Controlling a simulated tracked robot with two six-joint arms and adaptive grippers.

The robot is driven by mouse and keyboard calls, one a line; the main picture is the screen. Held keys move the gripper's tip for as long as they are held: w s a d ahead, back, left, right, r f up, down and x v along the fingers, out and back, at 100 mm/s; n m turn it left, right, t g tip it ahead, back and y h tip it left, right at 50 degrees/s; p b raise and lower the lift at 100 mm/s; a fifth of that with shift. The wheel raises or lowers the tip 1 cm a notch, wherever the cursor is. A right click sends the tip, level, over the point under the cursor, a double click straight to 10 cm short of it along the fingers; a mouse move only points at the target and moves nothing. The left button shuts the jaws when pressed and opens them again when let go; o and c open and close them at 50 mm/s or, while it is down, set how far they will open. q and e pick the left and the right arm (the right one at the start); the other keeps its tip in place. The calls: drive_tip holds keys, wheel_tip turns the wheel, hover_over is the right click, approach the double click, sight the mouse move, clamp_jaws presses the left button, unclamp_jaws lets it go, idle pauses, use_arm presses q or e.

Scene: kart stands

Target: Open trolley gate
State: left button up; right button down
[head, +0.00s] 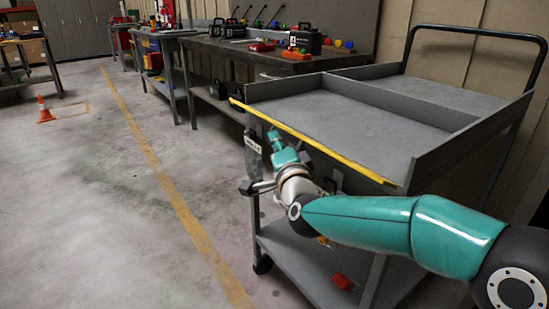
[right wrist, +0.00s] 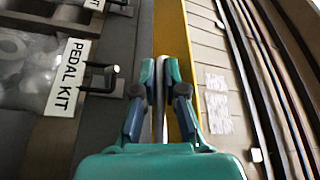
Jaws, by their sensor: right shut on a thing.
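The grey trolley (head: 380,105) stands at the right in the head view. A yellow strip (head: 315,143) runs along its near top edge, where the gate is; it also shows in the right wrist view (right wrist: 172,35). My right gripper (head: 274,143) is at this near side, just below the yellow strip. In the right wrist view my right gripper (right wrist: 160,75) has its fingers close together around a thin pale bar (right wrist: 158,120) beside the yellow strip. My arm hides much of the trolley's near side. My left gripper is not in view.
A sign reading PEDAL KIT (right wrist: 68,78) and a dark hook (right wrist: 103,79) are left of the fingers. A workbench (head: 240,55) with tools stands behind the trolley. An orange cone (head: 44,110) stands far left. The floor left of the trolley is clear.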

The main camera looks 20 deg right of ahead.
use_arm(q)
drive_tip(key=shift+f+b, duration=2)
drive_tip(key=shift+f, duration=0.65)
use_arm(e)
drive_tip(key=shift+d+f+n+t+y, duration=0.1)
drive_tip(key=shift+f+n+t+y, duration=0.2)
drive_tip(key=shift+n, duration=0.55)
drive_tip(key=shift+d+f+n+t+y, duration=0.15)
drive_tip(key=shift+f+n, duration=0.1)
drive_tip(key=shift+n, duration=0.55)
drive_tip(key=shift+d+f+n+t+y, duration=0.1)
drive_tip(key=shift+f+n+t+y, duration=0.2)
drive_tip(key=shift+n, duration=0.55)
drive_tip(key=shift+a, duration=0.1)
drive_tip(key=c, duration=1.6)
unclamp_jaws()
drive_tip(key=shift+o, duration=0.4)
